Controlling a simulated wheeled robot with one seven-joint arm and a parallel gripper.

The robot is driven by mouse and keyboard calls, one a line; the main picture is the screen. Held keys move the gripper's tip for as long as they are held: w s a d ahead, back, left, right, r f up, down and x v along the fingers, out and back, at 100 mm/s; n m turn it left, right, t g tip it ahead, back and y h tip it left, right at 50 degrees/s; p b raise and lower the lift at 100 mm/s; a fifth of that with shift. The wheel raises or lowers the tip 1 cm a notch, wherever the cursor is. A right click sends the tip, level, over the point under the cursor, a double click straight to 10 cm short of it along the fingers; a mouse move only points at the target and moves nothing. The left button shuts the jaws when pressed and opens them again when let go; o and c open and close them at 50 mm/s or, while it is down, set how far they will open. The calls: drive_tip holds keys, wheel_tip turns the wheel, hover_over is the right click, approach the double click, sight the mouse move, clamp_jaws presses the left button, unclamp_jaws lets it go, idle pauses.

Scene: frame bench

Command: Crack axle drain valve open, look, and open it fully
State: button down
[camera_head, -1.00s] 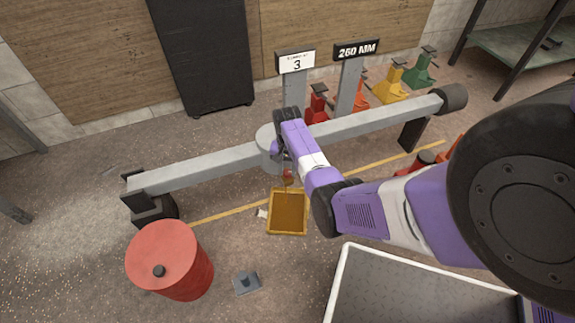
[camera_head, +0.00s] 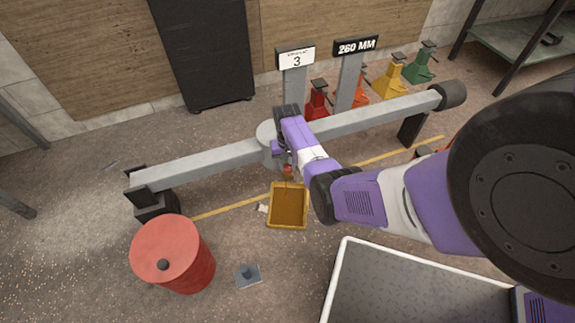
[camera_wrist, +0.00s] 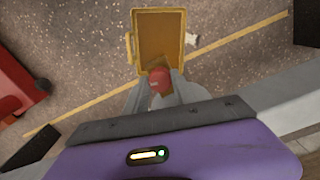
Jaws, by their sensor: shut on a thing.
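The grey axle (camera_head: 200,164) lies across the scene with a round housing (camera_head: 266,131) at its middle. The drain valve's red handle (camera_wrist: 159,84) shows between my fingers in the wrist view. It also shows as a small red spot (camera_head: 288,171) beside the housing in the head view. My gripper (camera_wrist: 156,90) is shut on the red handle. A yellow tray (camera_head: 271,208) stands on the floor below the valve. Its inside is amber-brown in the wrist view (camera_wrist: 183,36). I cannot tell whether liquid is running. My gripper and arm hide much of the valve.
A red drum (camera_head: 200,262) stands at the lower left, with a small grey block (camera_head: 248,275) beside it. Several coloured stands (camera_head: 388,82) and two signposts (camera_head: 297,60) stand behind the axle. A metal-floored platform (camera_head: 400,285) is at the lower right. A white scrap (camera_head: 262,208) lies by the tray.

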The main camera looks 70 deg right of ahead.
sight(288, 168)
drive_tip(key=c, duration=1.1)
unclamp_jaws()
drive_tip(key=shift+o, duration=0.2)
wheel_tip(288, 168, up, 8)
drive_tip(key=p, duration=0.4)
drive_tip(key=shift+f, duration=0.1)
